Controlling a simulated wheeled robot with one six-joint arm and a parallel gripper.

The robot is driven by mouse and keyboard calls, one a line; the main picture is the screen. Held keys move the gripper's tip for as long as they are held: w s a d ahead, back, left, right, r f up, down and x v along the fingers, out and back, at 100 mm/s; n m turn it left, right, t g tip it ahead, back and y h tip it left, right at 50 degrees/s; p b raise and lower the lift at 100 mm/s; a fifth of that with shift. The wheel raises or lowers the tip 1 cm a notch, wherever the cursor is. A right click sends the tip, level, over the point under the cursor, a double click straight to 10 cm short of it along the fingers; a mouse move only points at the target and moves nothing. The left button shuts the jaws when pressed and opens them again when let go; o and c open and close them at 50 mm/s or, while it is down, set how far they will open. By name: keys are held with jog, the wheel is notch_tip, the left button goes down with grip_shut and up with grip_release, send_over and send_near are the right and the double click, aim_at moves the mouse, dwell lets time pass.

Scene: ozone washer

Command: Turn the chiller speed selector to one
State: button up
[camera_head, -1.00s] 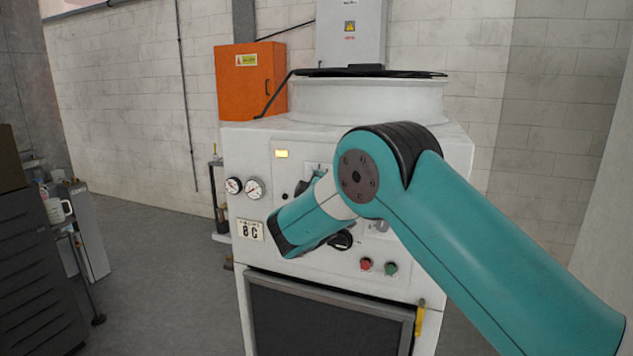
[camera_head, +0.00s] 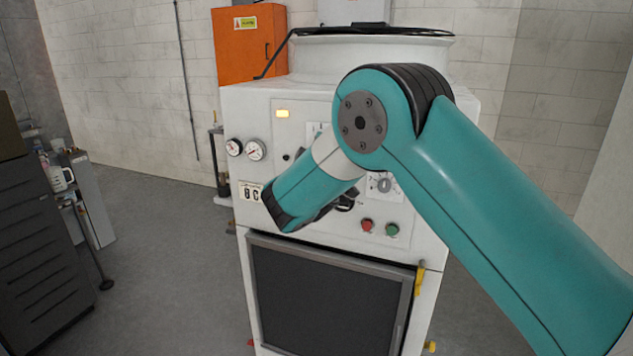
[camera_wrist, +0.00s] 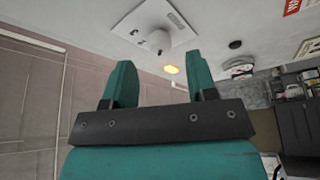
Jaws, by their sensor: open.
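The white washer's control panel (camera_head: 300,113) faces me. A grey knob on a small white plate (camera_head: 383,186) shows right of my arm. A black selector handle (camera_head: 345,203) shows partly below my arm. Another white plate on the panel's upper part is mostly hidden by my arm. In the wrist view, a white plate with a label (camera_wrist: 138,17) and a rounded knob (camera_wrist: 158,40) lies beyond the fingertips. I cannot tell which control is the chiller speed selector. My gripper (camera_wrist: 160,78) is open and empty, apart from the knob.
A lit yellow lamp (camera_head: 282,114) and two gauges (camera_head: 245,149) are on the panel's left. Red (camera_head: 367,225) and green (camera_head: 392,230) buttons sit below the grey knob. An orange box (camera_head: 247,45) stands behind. Open floor (camera_head: 165,260) lies to the left.

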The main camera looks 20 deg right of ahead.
jog(key=b+v, duration=0.8)
jog(key=v, duration=0.5)
jog(key=shift+s+b, duration=0.35)
jog(key=s+d+f+m+g+y+p, duration=0.2)
jog(key=s+d+f+m+g+y, duration=0.1)
jog(key=s+d+f+m+g, duration=0.55)
jog(key=s+a+r+n+g+y, duration=0.1)
jog(key=s+a+n+g+y, duration=0.2)
jog(key=s, duration=0.9)
jog(key=s+a+r+n+g+y+p, duration=0.1)
jog(key=s+a+n+g+y, duration=0.2)
jog(key=s+a+g, duration=0.2)
jog(key=s+g, duration=0.3)
jog(key=s, duration=0.4)
jog(key=shift+a+y, duration=0.4)
